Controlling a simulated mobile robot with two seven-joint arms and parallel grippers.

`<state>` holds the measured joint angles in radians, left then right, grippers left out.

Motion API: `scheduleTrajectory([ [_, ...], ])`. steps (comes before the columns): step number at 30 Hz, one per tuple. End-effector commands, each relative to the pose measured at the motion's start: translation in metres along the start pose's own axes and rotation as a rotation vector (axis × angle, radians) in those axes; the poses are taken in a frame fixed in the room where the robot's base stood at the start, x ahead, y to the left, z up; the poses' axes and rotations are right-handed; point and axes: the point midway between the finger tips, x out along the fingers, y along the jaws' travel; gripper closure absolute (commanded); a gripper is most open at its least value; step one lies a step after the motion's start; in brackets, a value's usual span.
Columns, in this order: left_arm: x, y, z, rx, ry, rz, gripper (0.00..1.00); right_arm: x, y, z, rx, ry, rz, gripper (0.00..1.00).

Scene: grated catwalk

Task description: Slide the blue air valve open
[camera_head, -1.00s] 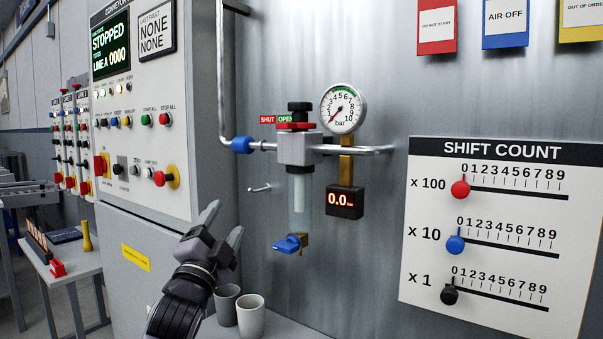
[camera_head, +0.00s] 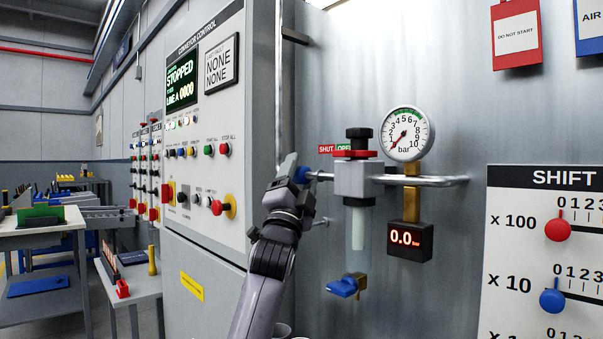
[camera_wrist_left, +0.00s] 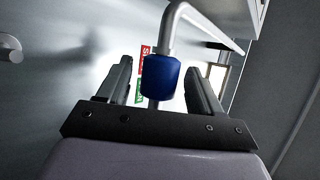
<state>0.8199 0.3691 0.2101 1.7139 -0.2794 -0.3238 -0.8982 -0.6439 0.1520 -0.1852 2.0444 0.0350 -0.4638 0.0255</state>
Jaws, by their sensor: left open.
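The blue air valve is a blue sleeve (camera_head: 301,174) on the thin pipe, mostly hidden behind my left gripper in the head view. In the left wrist view the blue sleeve (camera_wrist_left: 161,78) shows clearly between the two fingers, with a gap on each side. My left gripper (camera_head: 293,171) is open and reaches up to the sleeve; its fingers (camera_wrist_left: 160,88) stand either side of it. A red SHUT label (camera_head: 326,149) and a green OPEN label sit above the pipe, right of the gripper; OPEN is partly covered. My right gripper is out of view.
Right of the sleeve stand the grey regulator block (camera_head: 358,180), with a red ring and black knob, and the pressure gauge (camera_head: 407,134). A blue drain tap (camera_head: 343,287) hangs below. The digital display (camera_head: 408,238) reads 0.0. The control cabinet (camera_head: 205,150) is close on the left.

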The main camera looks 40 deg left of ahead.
Motion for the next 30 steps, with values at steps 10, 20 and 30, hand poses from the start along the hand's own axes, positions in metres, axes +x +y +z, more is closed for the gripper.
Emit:
scheduleTrajectory([
  [10, 0.007, 0.000, 0.000, 0.000, 0.001, 0.001, 0.35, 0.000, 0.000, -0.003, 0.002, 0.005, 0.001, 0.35],
  [20, 0.007, 0.000, 0.000, 0.000, 0.000, 0.000, 0.86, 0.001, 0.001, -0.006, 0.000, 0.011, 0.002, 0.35],
  [30, -0.006, 0.001, -0.032, -0.002, 0.004, 0.001, 0.86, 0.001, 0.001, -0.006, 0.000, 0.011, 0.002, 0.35],
])
